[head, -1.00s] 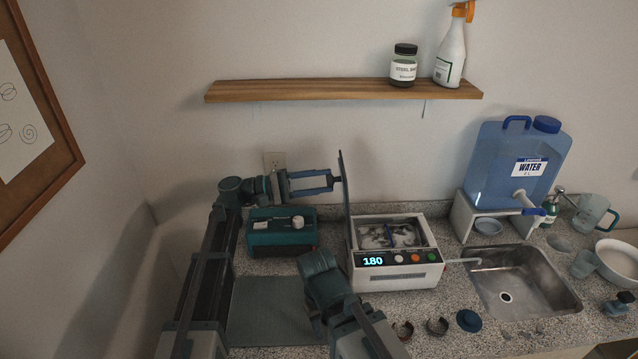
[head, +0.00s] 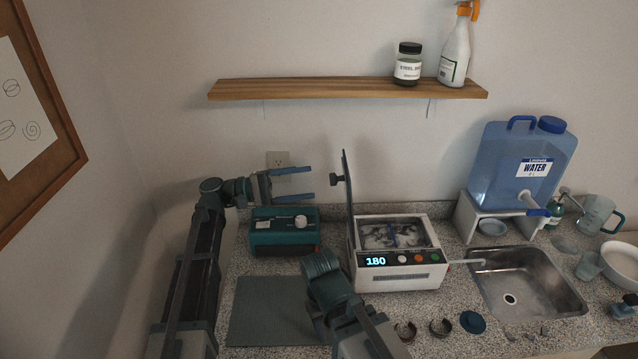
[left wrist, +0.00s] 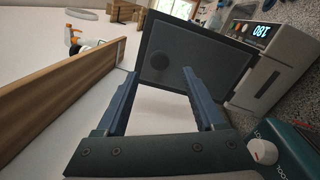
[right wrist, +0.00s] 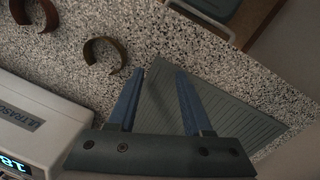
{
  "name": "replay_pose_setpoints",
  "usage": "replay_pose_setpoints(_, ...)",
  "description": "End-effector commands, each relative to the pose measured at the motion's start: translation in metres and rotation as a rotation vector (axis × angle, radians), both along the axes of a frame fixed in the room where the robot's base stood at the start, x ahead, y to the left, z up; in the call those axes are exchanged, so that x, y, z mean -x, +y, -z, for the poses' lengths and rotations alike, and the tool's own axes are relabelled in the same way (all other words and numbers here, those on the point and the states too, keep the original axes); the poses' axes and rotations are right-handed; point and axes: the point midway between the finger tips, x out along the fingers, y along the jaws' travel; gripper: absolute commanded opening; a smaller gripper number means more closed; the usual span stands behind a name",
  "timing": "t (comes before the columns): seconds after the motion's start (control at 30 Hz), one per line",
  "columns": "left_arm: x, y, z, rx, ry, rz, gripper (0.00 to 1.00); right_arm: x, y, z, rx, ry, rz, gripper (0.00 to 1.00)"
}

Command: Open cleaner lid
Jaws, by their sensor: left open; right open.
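The white cleaner (head: 402,272) stands on the counter with its display reading 180; it also shows in the left wrist view (left wrist: 268,68). Its dark lid (head: 348,205) stands upright at the left edge of the basin, with a round knob (head: 336,180) facing left. In the left wrist view the lid (left wrist: 192,62) lies beyond my fingers. My left gripper (head: 311,182) is open and empty, left of the knob and apart from it. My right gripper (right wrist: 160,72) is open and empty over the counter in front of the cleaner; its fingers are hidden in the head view.
A teal device (head: 284,232) stands left of the cleaner, behind a grey mat (head: 262,310). Two cuffs (head: 405,330) and a blue lid (head: 472,322) lie in front. The sink (head: 528,283) and water jug (head: 520,165) are to the right. A wooden shelf (head: 340,89) hangs above.

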Motion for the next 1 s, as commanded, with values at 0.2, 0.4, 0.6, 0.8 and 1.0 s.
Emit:
replay_pose_setpoints(0.2, -0.003, 0.047, 0.007, 0.000, 0.000, -0.002, 0.70, 0.000, 0.000, 0.007, 0.000, 0.000, 0.000, 0.50)
replay_pose_setpoints(0.4, -0.003, 0.072, 0.010, 0.000, 0.001, -0.002, 0.70, 0.000, 0.000, 0.010, 0.000, 0.000, 0.000, 0.50)
replay_pose_setpoints(0.6, -0.003, 0.081, 0.010, 0.000, 0.001, 0.000, 0.70, 0.000, 0.000, 0.010, 0.000, 0.000, 0.000, 0.50)
replay_pose_setpoints(0.8, -0.003, 0.082, 0.010, 0.000, 0.001, 0.000, 0.70, 0.000, 0.000, 0.010, 0.000, 0.000, 0.000, 0.50)
replay_pose_setpoints(1.0, -0.003, 0.082, 0.009, -0.004, -0.005, -0.005, 0.70, 0.000, 0.000, 0.008, 0.000, 0.000, 0.000, 0.50)
